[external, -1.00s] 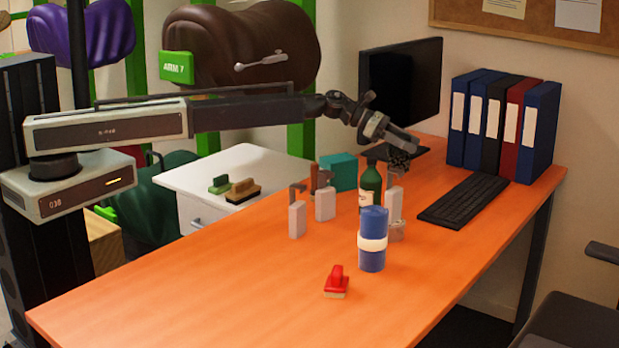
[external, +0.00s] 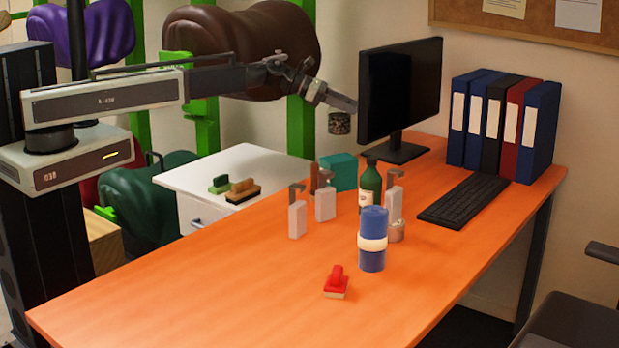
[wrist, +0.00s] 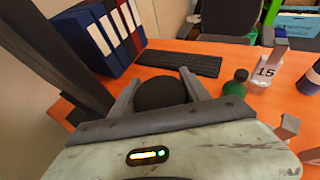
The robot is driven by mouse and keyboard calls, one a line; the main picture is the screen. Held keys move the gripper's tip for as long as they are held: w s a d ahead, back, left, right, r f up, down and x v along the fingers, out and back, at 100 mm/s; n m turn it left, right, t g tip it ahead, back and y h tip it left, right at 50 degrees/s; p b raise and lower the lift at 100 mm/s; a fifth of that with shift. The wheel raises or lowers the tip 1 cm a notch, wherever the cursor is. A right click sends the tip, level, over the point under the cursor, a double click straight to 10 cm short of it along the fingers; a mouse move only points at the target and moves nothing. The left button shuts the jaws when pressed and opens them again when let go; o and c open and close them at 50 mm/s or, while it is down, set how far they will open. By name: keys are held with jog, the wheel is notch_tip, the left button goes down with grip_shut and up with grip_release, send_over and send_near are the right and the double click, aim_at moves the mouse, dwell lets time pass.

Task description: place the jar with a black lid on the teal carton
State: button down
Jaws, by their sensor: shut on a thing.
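The jar with a black lid (external: 340,123) hangs in the air below the end of my gripper (external: 343,103). In the wrist view its round black lid (wrist: 161,93) sits between the two fingers (wrist: 160,80), which are shut on it. The teal carton (external: 339,171) stands on the orange table near its back edge, by the white cabinet. In the external view the jar is above the carton with a clear gap between them. I cannot tell how well they line up in depth. The carton is not seen in the wrist view.
A green bottle (external: 370,187) stands just right of the carton. Pale dispensers (external: 325,204) stand in front of it. The monitor (external: 400,92) rises close to the right of my gripper. A blue cylinder (external: 372,240) and red brush (external: 336,283) are nearer. The front left table is clear.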

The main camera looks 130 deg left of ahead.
aim_at(343, 132)
notch_tip(343, 132, down, 8)
jog(key=b, duration=0.7)
jog(key=shift+r, duration=0.2)
jog(key=shift+f, duration=0.2)
jog(key=c, duration=0.5)
grip_release()
jog(key=shift+r, duration=0.15)
jog(key=shift+s+d+r+p, duration=0.1)
jog(key=shift+s+r+p, duration=0.05)
jog(key=shift+r+p, duration=0.15)
jog(key=p+v, duration=0.4)
jog(key=v, duration=0.7)
jog(key=shift+s+d, duration=0.1)
jog(key=shift+s, duration=0.2)
